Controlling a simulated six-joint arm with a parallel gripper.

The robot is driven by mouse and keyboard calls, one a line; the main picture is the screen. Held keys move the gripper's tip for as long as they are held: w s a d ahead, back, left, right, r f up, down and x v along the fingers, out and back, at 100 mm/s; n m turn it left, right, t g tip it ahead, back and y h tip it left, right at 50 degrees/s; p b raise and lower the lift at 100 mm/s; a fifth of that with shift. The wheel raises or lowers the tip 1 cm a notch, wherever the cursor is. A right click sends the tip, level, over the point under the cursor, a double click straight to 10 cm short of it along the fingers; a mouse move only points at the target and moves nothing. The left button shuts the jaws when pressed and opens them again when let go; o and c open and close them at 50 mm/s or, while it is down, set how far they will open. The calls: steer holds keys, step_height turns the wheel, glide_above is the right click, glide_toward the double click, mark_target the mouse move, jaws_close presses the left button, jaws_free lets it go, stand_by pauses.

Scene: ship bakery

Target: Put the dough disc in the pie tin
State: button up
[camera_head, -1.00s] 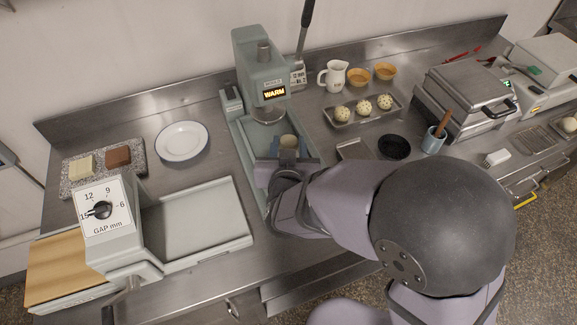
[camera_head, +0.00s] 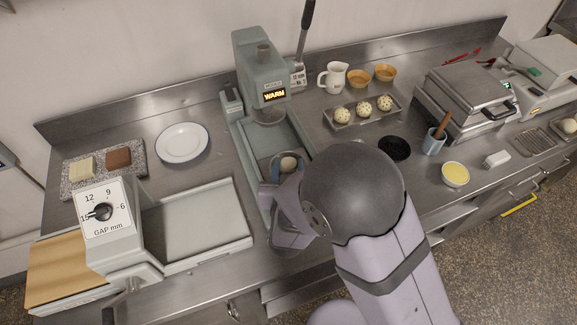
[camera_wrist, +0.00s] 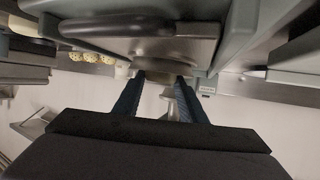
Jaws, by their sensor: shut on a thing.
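My gripper (camera_head: 288,168) is low over the bed of the grey-green press, its blue fingers pointing down on either side of a small pale round piece. I take this piece to be the dough disc (camera_head: 288,163); the fingers are shut on it. A dark round rim shows around the piece on the press bed; it may be the pie tin, but my fingers and wrist partly hide it. I cannot tell whether the dough touches it. In the wrist view the blue fingers (camera_wrist: 160,88) show, with only a blurred pale patch near their tips.
The press (camera_head: 257,70) reads WARM, its head above and behind my gripper. A white plate (camera_head: 182,143) and gap-dial machine (camera_head: 104,210) stand left. A tray of dough balls (camera_head: 341,117), a black disc (camera_head: 395,147) and a yellow-filled bowl (camera_head: 455,174) are right.

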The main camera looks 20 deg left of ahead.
steer(key=shift+f, duration=0.2)
steer(key=o, duration=0.8)
steer(key=shift+r, duration=0.2)
steer(key=v, duration=0.9)
steer(key=shift+s+b, duration=0.15)
steer(key=shift+b, duration=0.25)
steer(key=shift+d+r+p, duration=0.15)
steer(key=shift+p, duration=0.45)
steer(key=p, duration=0.2)
steer(key=s+p, duration=0.1)
steer(key=shift+d+r+p, duration=0.1)
steer(key=shift+r+p, duration=0.15)
steer(key=shift+p, duration=0.1)
steer(key=s+p, duration=0.1)
steer(key=p, duration=0.1)
steer(key=shift+d+r+p, duration=0.1)
steer(key=shift+d+p, duration=0.1)
steer(key=shift+p, duration=0.2)
